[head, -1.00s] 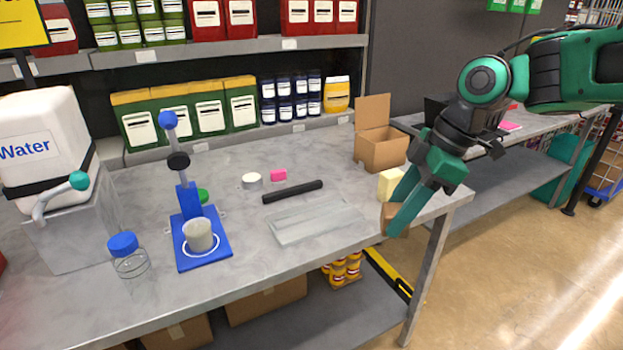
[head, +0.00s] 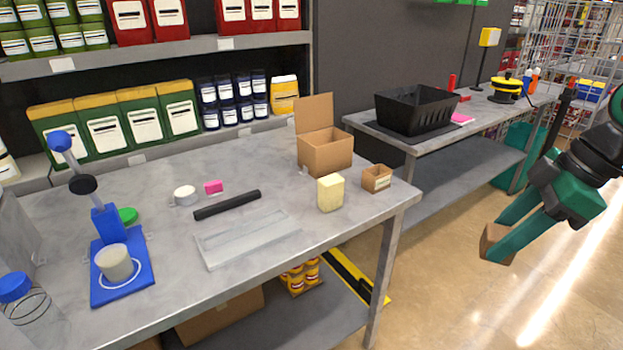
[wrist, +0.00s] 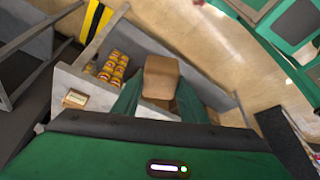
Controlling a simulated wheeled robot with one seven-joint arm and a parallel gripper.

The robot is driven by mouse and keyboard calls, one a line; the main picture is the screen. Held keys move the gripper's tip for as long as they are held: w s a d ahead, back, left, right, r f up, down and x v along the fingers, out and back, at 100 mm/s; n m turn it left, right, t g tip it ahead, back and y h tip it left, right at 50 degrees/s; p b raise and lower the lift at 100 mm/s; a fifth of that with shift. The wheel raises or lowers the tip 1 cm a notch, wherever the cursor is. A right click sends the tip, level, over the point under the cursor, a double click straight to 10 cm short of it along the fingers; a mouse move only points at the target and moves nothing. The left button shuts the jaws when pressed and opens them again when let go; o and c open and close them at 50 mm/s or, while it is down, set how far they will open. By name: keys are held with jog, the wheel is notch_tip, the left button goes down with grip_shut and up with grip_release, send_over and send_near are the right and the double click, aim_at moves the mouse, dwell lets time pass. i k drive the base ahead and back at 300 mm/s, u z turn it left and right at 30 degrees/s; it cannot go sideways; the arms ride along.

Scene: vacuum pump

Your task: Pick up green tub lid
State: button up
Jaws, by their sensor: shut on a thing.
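A flat round green lid (head: 127,215) lies on the grey workbench (head: 170,165) in the head view, just behind the blue stand (head: 122,280), which partly hides it. A white tub (head: 114,264) without a lid stands on the blue stand's base. My gripper (head: 503,240) is at the right, out over the floor and well away from the lid. It is shut on a brown block (head: 493,245). In the wrist view the brown block (wrist: 162,78) sits between the two green fingers. The lid is not visible in the wrist view.
The workbench also holds a black bar (head: 228,204), a clear tray (head: 248,238), a yellow block (head: 330,192), an open cardboard box (head: 325,152), a small box (head: 377,178) and a blue-capped bottle (head: 25,305). A second table with a black crate (head: 417,110) stands behind. Open floor lies below my gripper.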

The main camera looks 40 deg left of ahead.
aim_at(128, 215)
jog(key=z, duration=0.15)
jog(key=i, duration=0.9)
jog(key=u, duration=2.2)
jog(key=i, duration=1)
jog(key=z, duration=0.05)
